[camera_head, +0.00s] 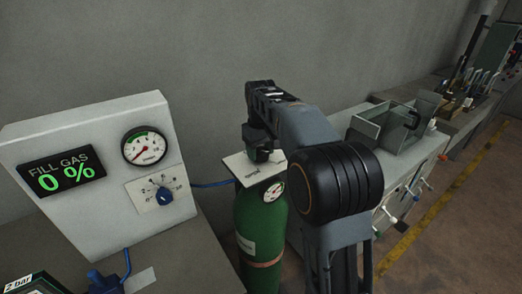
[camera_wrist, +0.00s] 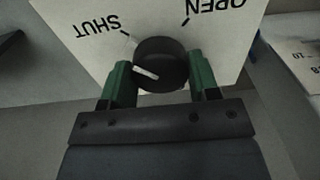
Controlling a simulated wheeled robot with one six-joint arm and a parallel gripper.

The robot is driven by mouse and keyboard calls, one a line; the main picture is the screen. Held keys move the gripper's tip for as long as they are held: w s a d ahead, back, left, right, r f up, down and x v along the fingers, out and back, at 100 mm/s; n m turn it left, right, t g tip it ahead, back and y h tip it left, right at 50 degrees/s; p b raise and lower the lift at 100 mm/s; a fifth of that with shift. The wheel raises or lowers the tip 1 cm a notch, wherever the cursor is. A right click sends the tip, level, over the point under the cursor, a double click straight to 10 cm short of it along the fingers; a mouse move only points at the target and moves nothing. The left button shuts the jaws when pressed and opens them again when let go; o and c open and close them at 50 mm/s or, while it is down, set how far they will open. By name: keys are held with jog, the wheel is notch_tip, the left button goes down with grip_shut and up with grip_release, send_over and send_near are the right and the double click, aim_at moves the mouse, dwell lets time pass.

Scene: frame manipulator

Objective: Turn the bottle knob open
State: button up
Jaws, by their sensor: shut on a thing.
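The green gas bottle (camera_head: 260,225) stands upright at the centre of the head view, with a white plate (camera_head: 236,165) on top. In the wrist view the black bottle knob (camera_wrist: 165,55) sits on this plate, marked SHUT at left and OPEN at right. Its white pointer line lies on the knob's left side, below the SHUT tick and not at the OPEN tick. My gripper (camera_wrist: 162,76) has its green fingers on both sides of the knob, shut on it. In the head view my gripper (camera_head: 261,150) is above the plate and the knob is mostly hidden.
A grey panel (camera_head: 100,115) at left shows FILL GAS 0 %, with a gauge (camera_head: 145,146) and a blue knob (camera_head: 164,196). A small gauge (camera_head: 273,191) is on the bottle. A bench with an open box (camera_head: 380,125) stands at right. The wall is close behind.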

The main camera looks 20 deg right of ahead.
aim_at(261, 150)
jog(key=m+p, duration=0.2)
jog(key=m, duration=0.1)
jog(key=shift+r+m, duration=0.15)
jog(key=shift+m, duration=0.15)
jog(key=m+p, duration=0.2)
jog(key=m, duration=0.3)
jog(key=shift+m, duration=0.3)
jog(key=m+p, duration=0.1)
jog(key=m, duration=0.3)
jog(key=shift+m+p, duration=0.5)
jog(key=shift+m, duration=1.8)
jog(key=o, duration=0.9)
notch_tip(261, 150, up, 14)
jog(key=shift+f, duration=0.2)
